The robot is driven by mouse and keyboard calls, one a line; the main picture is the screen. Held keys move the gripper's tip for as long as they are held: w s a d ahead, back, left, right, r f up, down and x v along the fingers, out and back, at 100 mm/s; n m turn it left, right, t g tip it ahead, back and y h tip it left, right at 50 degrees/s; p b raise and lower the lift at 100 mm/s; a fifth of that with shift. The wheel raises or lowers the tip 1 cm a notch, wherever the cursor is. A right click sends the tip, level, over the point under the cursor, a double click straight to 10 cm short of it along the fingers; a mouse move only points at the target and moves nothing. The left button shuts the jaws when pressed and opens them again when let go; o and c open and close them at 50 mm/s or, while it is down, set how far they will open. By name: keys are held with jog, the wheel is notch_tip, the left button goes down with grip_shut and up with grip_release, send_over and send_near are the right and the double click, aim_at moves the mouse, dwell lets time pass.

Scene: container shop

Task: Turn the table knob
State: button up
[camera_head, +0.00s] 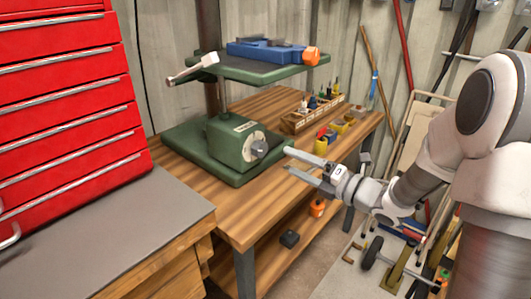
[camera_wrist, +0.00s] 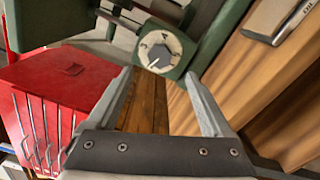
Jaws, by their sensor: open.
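A green machine base (camera_head: 228,150) stands on the wooden workbench. Its front face carries a round pale dial with a grey knob (camera_head: 259,149) in the middle. In the wrist view the grey knob (camera_wrist: 158,56) shows a white pointer line and faces the camera, just beyond and between my fingertips. My gripper (camera_head: 287,160) is open and empty, to the right of the knob with its fingers pointing at it. In the wrist view my gripper (camera_wrist: 158,76) has its two fingers spread, with the knob apart from both.
A green machine table (camera_head: 250,70) with a blue vise (camera_head: 265,50) and a crank handle (camera_head: 192,69) overhangs the base. A wooden tool rack (camera_head: 297,121) stands behind. A red drawer cabinet (camera_head: 65,115) is at left. The bench front right of the base is clear.

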aim_at(264, 149)
jog(key=b+x, duration=0.1)
jog(key=x, duration=0.9)
jog(key=shift+c, duration=0.2)
jog(key=shift+d, duration=0.1)
grip_shut()
